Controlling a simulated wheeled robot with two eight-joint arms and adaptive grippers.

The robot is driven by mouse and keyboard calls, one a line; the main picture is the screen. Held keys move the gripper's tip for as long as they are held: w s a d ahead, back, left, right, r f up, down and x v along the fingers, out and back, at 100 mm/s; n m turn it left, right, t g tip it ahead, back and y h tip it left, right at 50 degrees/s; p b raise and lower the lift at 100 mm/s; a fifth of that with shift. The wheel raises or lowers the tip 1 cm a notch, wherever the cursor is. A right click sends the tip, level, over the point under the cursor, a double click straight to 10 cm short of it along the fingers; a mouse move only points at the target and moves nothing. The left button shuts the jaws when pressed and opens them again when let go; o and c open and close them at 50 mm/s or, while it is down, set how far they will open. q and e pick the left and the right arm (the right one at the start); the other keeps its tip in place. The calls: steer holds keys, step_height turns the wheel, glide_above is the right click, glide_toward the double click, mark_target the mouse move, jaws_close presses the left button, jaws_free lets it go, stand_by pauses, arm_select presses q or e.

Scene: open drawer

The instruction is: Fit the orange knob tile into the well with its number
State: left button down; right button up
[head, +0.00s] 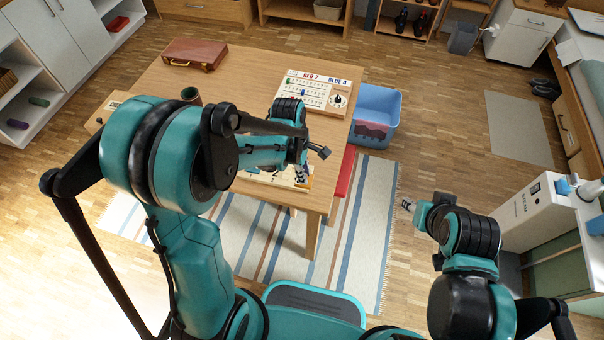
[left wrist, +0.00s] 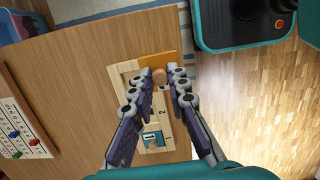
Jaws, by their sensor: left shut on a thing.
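The orange knob tile (left wrist: 150,59) is at the far end of the pale wooden number board (left wrist: 118,78) in the left wrist view. My left gripper (left wrist: 160,82) is shut on its round wooden knob, between the fingertips. The tile overlaps the board's far edge; I cannot tell whether it is above the board or resting on it. A blue tile (left wrist: 152,139) lies at the near end, beside a printed 1. A printed 2 shows mid-board. The fingers hide part of the board. In the head view my right gripper (head: 407,205) is over the floor, away from the table.
The wooden table (head: 240,75) also carries a brown case (head: 193,53), a dark cup (head: 190,94) and a scoreboard (head: 312,92) with coloured pegs. A blue bin (head: 377,105) stands beyond the table's right edge. Bare tabletop lies left of the board in the wrist view.

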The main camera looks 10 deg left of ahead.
arm_select(q)
steer(key=w+a+f, duration=0.1)
steer(key=w, duration=0.1)
steer(key=w+a+f+b, duration=0.1)
steer(key=w+f, duration=0.1)
steer(key=w+a+f+b, duration=0.1)
steer(key=w, duration=0.1)
steer(key=shift+w+a+f, duration=0.1)
steer(key=shift+a+f, duration=0.15)
steer(key=shift+a, duration=0.15)
steer(key=shift+f+b, duration=0.9)
steer(key=shift+f, duration=1.1)
steer(key=c, duration=1.9)
jaws_free()
steer(key=shift+f, duration=0.2)
steer(key=o, duration=0.4)
steer(key=shift+r, duration=0.1)
steer(key=shift+r, duration=0.1)
